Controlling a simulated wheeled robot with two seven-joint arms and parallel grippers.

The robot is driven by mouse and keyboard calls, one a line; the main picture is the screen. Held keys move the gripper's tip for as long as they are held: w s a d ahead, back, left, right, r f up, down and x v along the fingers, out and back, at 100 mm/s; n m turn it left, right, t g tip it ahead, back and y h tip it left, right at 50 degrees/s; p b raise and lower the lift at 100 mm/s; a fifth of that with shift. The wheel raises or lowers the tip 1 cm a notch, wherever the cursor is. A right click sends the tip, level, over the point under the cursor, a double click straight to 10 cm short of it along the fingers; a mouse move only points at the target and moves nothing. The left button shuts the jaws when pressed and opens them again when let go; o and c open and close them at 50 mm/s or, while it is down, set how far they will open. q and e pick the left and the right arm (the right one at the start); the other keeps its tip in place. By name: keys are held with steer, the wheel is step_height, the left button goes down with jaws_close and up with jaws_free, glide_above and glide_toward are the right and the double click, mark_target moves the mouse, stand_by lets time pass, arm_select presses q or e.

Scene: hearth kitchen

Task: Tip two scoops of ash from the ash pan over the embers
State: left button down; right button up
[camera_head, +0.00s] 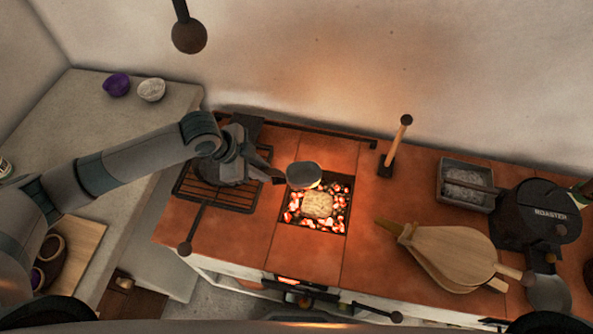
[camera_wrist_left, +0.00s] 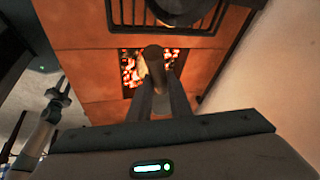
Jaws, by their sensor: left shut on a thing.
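In the head view my left gripper (camera_head: 272,175) is shut on the handle of a dark scoop (camera_head: 303,174). The scoop's bowl hangs over the far left part of the ember pit; its contents I cannot make out. The embers (camera_head: 293,205) glow red with pale bits among them, and a pale tan lump (camera_head: 318,204) lies on them. In the wrist view the fingers (camera_wrist_left: 161,85) hold a brown handle end (camera_wrist_left: 153,55) in front of the embers (camera_wrist_left: 130,72). The grey ash pan (camera_head: 467,195), with grey ash inside, stands at the right. My right gripper does not show.
A wooden bellows (camera_head: 452,255) lies right of the pit. A dark roaster (camera_head: 535,213) stands beside the ash pan. An upright wooden handle (camera_head: 400,135) rises behind the pit. A black grate (camera_head: 215,192) lies under my left wrist. Two bowls sit on the left counter.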

arm_select(q)
steer(key=shift+r, duration=0.1)
steer(key=r+n+b, duration=0.1)
steer(key=w+a+r+n+t+y, duration=0.1)
steer(key=n, duration=0.1)
steer(key=shift+r+b, duration=0.2)
steer(key=shift+b, duration=0.2)
steer(key=w+a+r+n+y+b, duration=0.1)
steer(key=a+r+n+y+b, duration=0.4)
steer(key=a+r+n, duration=0.3)
step_height(320, 180, up, 4)
steer(key=n+y, duration=0.1)
steer(key=n, duration=0.6)
steer(key=shift+w+a+t+b, duration=0.15)
steer(key=shift+a+t+b, duration=0.15)
steer(key=shift+a+t, duration=0.1)
